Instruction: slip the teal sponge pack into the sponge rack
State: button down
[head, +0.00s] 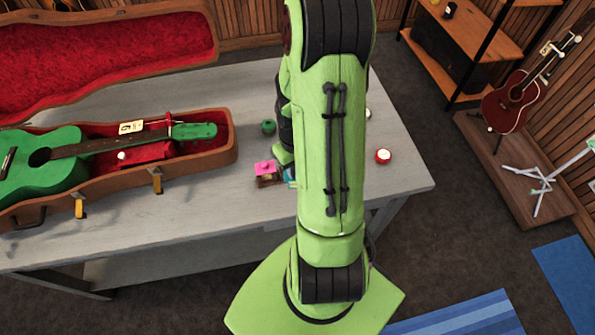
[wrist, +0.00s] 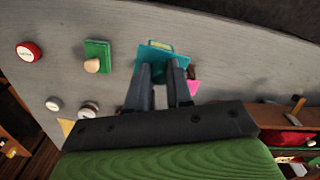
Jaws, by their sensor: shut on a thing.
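The teal sponge pack (wrist: 153,58) is a flat teal piece with a yellowish patch at its far edge, in the wrist view. My gripper (wrist: 159,70) is shut on it, with the two dark fingers covering part of it. In the head view only a sliver of teal (head: 291,177) shows beside my arm, which hides my fingers. Right beside the pack is a small brown holder, probably the sponge rack (head: 268,181), with a pink piece (head: 265,167) at it. In the wrist view the pink piece (wrist: 194,86) shows just right of my fingers. Whether the pack touches the rack I cannot tell.
The grey table (head: 405,165) carries an open case (head: 205,155) with a green ukulele (head: 50,175) on the left. A green block with a pale knob (wrist: 97,55) and a red-and-white round tin (wrist: 28,51) lie left in the wrist view. Bare tabletop lies between.

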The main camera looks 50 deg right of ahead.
jog(key=w+d+p, duration=0.2)
jog(key=w+d, duration=0.4)
jog(key=w, duration=0.2)
notch_tip(320, 180, down, 9)
jog(key=b, duration=0.6)
jog(key=shift+w+a, duration=0.15)
jog(key=shift+a, duration=0.05)
dwell(0.4)
dwell(0.4)
jog(key=c, duration=0.9)
grip_release()
jog(key=shift+c, duration=0.2)
jog(key=shift+r, duration=0.15)
notch_tip(320, 180, up, 16)
jog(key=shift+f+p, duration=0.2)
jog(key=shift+p, duration=0.2)
